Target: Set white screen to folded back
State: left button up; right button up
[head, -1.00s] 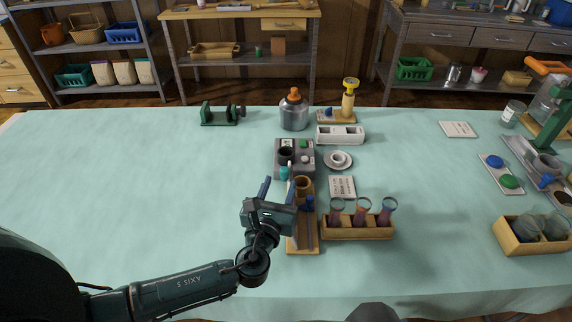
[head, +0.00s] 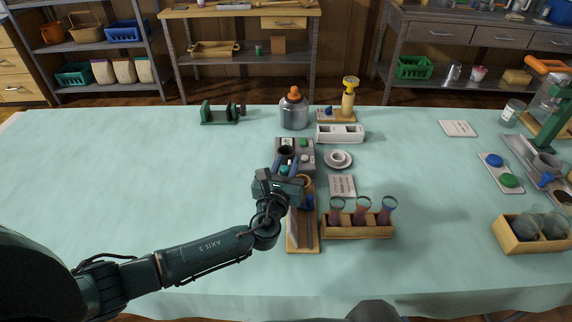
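A narrow white panel, which I take to be the white screen (head: 293,232), shows at the near left part of a wooden board (head: 305,248). It looks swung toward the near end of the board; its exact angle is hard to tell. My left gripper (head: 287,164) is over the far end of the board, beyond the panel and apart from it. Its two fingers point away and stand a little apart, with nothing seen between them. The gripper hides part of the board and a tan cup (head: 304,180). My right gripper is out of view.
A rack of tubes (head: 358,228) stands close right of the board. A grey device (head: 307,146) is just beyond my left gripper, with a white saucer (head: 338,159) and a card (head: 342,186) to the right. The left of the table is clear.

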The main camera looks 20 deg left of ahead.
pick_arm(q)
grip_shut()
